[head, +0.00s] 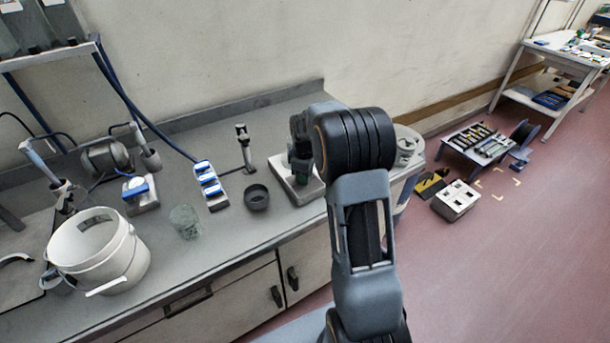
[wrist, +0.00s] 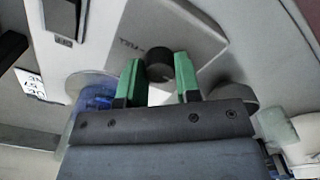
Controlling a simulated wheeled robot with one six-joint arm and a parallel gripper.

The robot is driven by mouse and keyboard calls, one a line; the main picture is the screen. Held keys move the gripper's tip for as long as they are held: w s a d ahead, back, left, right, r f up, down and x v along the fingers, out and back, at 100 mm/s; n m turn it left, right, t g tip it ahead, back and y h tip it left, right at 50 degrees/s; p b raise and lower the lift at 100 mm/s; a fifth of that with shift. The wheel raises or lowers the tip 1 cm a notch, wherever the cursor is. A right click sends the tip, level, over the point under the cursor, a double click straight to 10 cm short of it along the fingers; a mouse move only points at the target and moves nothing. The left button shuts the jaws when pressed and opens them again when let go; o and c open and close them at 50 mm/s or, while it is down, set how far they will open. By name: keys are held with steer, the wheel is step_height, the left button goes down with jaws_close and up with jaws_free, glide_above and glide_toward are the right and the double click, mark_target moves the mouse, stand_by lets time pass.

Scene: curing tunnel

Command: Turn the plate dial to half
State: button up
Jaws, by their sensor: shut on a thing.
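The dark round plate dial (wrist: 159,64) sits on a pale grey plate housing (wrist: 185,28) in the wrist view. My gripper (wrist: 159,78) has its two green fingers on either side of the dial and is shut on it. The dial's pointer cannot be made out. In the head view the plate (head: 299,195) lies on the grey bench, with my green fingertips (head: 300,168) over it. My arm hides part of the plate there, and the dial cannot be seen.
On the bench, left of the plate, stand a small dark bowl (head: 257,197), a blue-and-white rack (head: 211,186), a glass beaker (head: 186,221) and a white bucket (head: 98,251). A thin stand (head: 246,149) rises behind the bowl. A pale container (head: 406,146) stands right of my arm.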

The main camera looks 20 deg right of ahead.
steer(key=m, duration=1.1)
steer(key=shift+b, duration=0.3)
steer(key=m, duration=0.6)
steer(key=shift+m, duration=3)
steer(key=o, duration=0.9)
steer(key=shift+o, duration=0.2)
step_height(320, 180, up, 14)
